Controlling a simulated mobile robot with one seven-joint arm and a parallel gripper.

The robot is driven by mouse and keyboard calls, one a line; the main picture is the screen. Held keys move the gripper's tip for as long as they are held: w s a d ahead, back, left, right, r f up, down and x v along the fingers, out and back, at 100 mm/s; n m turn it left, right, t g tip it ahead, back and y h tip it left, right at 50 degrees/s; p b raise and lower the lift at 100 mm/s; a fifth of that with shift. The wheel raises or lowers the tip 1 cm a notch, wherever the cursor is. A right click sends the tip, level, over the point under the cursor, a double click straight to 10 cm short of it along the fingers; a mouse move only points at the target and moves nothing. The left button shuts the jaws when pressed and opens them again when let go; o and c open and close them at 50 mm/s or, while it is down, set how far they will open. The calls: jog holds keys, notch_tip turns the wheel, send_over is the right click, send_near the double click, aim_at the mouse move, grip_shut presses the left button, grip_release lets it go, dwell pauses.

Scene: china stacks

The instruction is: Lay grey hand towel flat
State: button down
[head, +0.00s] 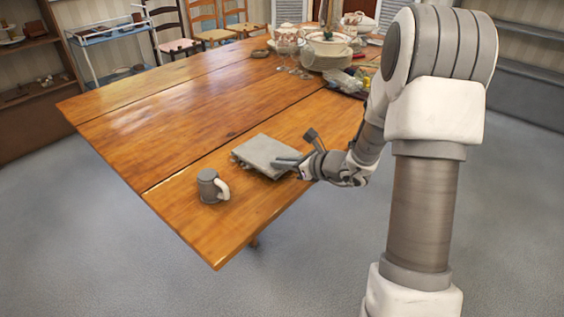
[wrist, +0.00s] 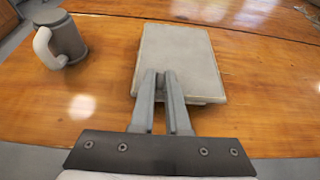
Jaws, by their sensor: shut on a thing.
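The grey hand towel (head: 262,153) lies folded as a flat, rectangular pad on the wooden table near its front edge. It also shows in the wrist view (wrist: 182,52), straight ahead of the fingers. My gripper (head: 287,163) reaches in from the right. In the wrist view its fingers (wrist: 162,78) are close together at the near edge of the towel, shut on it. The towel's underside is hidden, so I cannot tell whether its near edge is lifted off the table.
A grey mug (head: 208,187) with a pale handle stands left of the towel near the table's corner. Stacked plates (head: 325,60), a bowl, glasses and teapot crowd the far end. The table (head: 160,110) is bare to the left and behind the towel.

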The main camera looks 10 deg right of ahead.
jog(key=shift+f+b, duration=0.35)
jog(key=shift+b, duration=0.05)
dwell(0.4)
jog(key=c, duration=0.8)
grip_release()
jog(key=shift+c, duration=0.2)
jog(key=p+v, duration=0.4)
jog(key=v, duration=1.3)
jog(key=shift+d, duration=0.15)
jog(key=shift+s+r, duration=0.15)
jog(key=shift+r, duration=0.05)
